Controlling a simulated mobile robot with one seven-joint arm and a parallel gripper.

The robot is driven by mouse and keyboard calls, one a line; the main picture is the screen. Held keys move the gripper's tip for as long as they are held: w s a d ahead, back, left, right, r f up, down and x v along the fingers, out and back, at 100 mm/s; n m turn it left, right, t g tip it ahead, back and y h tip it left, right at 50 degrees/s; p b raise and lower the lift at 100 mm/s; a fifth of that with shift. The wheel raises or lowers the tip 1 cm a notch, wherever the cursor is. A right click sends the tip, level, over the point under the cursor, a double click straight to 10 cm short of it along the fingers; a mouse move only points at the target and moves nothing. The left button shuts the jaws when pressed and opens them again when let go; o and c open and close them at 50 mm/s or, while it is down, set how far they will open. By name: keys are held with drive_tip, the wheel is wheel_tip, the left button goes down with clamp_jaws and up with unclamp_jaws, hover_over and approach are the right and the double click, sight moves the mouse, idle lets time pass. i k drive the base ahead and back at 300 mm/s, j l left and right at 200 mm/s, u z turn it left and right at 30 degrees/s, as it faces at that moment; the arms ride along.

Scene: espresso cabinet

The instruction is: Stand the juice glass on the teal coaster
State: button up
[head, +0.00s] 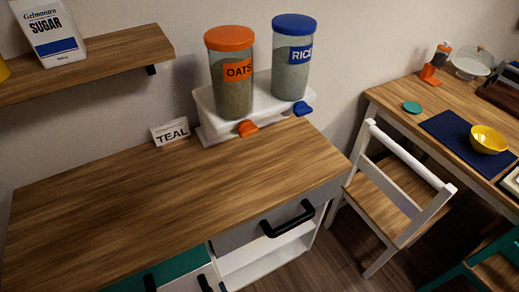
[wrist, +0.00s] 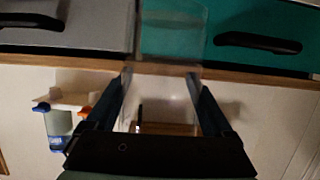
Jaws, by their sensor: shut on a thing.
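The teal coaster (head: 412,107) lies flat on the wooden table at the right of the head view, just beyond the dark blue placemat, with nothing on it. In the wrist view my gripper (wrist: 162,80) is shut on a clear, see-through glass (wrist: 168,98), which I take to be the juice glass. The glass sits between the two dark fingers. Its outline is faint against the cabinet and wall behind it, and I cannot tell whether it holds anything. My gripper and the glass do not show in the head view.
A blue placemat (head: 455,136) and yellow bowl (head: 488,139) are near the coaster. A white chair (head: 400,190) stands at the table.

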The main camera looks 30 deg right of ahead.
sight(409, 108)
drive_tip(key=k+l, duration=0.15)
drive_tip(key=l, duration=0.25)
drive_tip(key=k+l, duration=0.1)
drive_tip(key=l, duration=0.35)
drive_tip(key=k+l+z, duration=0.1)
drive_tip(key=l, duration=0.3)
drive_tip(key=k+l, duration=0.15)
drive_tip(key=l, duration=0.25)
